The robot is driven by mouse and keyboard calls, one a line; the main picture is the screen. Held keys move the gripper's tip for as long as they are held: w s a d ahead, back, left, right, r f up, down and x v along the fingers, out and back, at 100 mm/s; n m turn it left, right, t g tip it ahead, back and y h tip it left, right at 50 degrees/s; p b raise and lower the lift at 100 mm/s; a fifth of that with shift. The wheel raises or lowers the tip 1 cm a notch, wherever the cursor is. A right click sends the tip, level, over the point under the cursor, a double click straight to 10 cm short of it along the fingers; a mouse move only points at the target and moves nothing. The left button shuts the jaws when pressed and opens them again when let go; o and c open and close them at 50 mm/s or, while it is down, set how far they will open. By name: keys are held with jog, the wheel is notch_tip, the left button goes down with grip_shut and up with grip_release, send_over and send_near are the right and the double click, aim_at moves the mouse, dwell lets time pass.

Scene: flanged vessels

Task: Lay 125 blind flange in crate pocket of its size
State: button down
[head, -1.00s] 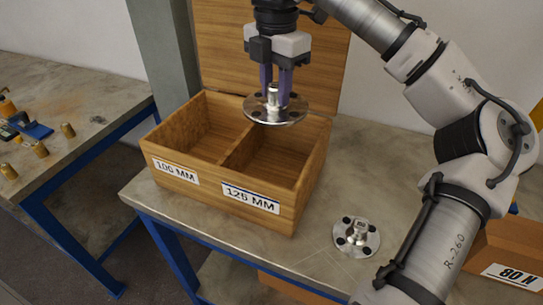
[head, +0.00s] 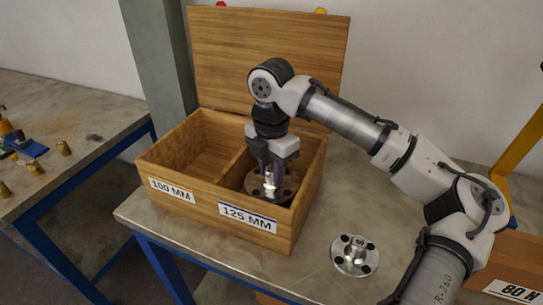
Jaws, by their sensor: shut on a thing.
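My gripper (head: 271,178) is shut on the knob of the blind flange (head: 257,187), a round steel disc with dark bolt holes. The flange is down inside the right pocket of the wooden crate (head: 168,208), the one labelled 125 MM (head: 248,218). It looks roughly level. I cannot tell whether it touches the pocket floor. The left pocket, labelled 100 MM (head: 172,190), is empty. The crate's lid (head: 265,60) stands open at the back.
A smaller flange (head: 355,255) with a raised hub lies on the bench right of the crate. A second bench (head: 70,115) at left holds brass pieces (head: 64,148) and a blue tool (head: 28,147). A box labelled 80 N (head: 515,262) is at lower right.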

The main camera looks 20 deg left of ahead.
aim_at(272, 184)
jog(key=shift+f, duration=2.05)
jog(key=shift+f, duration=0.1)
jog(key=c, duration=1.1)
grip_release()
jog(key=shift+f, duration=0.1)
notch_tip(272, 184, up, 12)
jog(key=shift+r+b, duration=0.15)
jog(key=shift+b, duration=0.2)
